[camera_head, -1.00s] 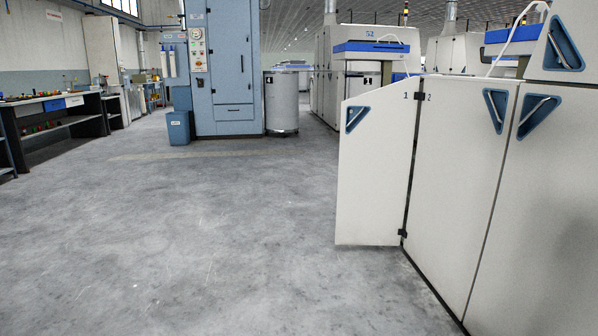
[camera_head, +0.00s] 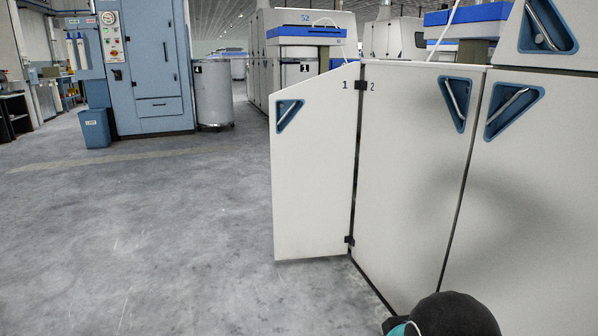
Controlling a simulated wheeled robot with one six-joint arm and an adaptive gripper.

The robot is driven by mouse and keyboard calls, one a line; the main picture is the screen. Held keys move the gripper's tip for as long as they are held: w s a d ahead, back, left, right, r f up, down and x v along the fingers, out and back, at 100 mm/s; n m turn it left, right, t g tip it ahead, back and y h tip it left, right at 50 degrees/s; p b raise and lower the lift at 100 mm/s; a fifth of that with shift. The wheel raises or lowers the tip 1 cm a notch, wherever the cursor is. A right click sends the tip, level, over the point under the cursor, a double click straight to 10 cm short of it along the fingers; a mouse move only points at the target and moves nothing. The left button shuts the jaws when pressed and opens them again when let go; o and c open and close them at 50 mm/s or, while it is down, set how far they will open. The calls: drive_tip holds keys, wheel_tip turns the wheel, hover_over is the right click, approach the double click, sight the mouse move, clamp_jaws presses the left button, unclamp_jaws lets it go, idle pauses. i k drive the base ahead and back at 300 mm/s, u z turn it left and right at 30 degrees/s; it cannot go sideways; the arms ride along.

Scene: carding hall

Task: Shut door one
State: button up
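Door one (camera_head: 313,180) is a white panel marked "1" with a slanted top edge. It stands open, swung out to the left from black hinges (camera_head: 360,86) at the edge of door two (camera_head: 408,170). A blue triangular recess with a bar handle (camera_head: 289,114) sits near its upper free edge. The opening behind the door is hidden by the panel. A dark rounded part of my arm with a teal piece shows at the bottom, in front of door two. My gripper's fingers are not in view.
More white panels (camera_head: 545,190) with blue triangular handles run along the right. A blue cabinet (camera_head: 150,70), a small blue bin (camera_head: 96,128) and a grey can (camera_head: 213,95) stand at the back left. The grey floor (camera_head: 150,240) left of door one is clear.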

sight(313, 121)
drive_tip(key=z, duration=0.3)
drive_tip(key=i, duration=1.45)
drive_tip(key=u, duration=0.2)
